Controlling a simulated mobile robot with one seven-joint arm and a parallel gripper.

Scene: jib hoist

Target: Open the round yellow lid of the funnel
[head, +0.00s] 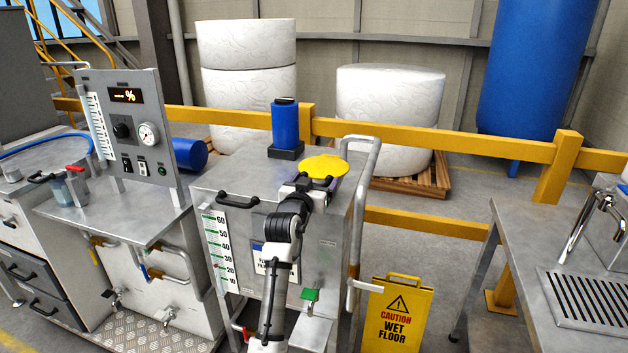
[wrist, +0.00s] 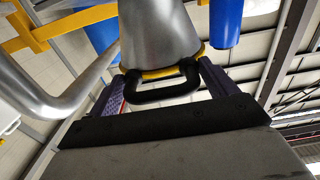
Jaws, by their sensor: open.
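The round yellow lid (head: 325,165) lies flat, looking closed, above the top of the metal tank in the head view. My gripper (head: 316,184) is at the lid's near edge. In the wrist view, the grey funnel (wrist: 158,28) shows with a thin strip of the yellow lid (wrist: 160,73) at its rim. A black handle (wrist: 160,95) at the lid's edge is between the two spread fingers of my gripper (wrist: 165,82). The fingers look apart from the handle's ends, with the jaws open. In the head view, my gripper and arm partly hide the handle and the tank's front.
A metal pipe (head: 374,160) rises close right of the lid. A blue cylinder (head: 286,125) stands behind it on the tank (head: 230,182). A black tank handle (head: 238,200) is to the left. A yellow wet-floor sign (head: 398,315) stands at right.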

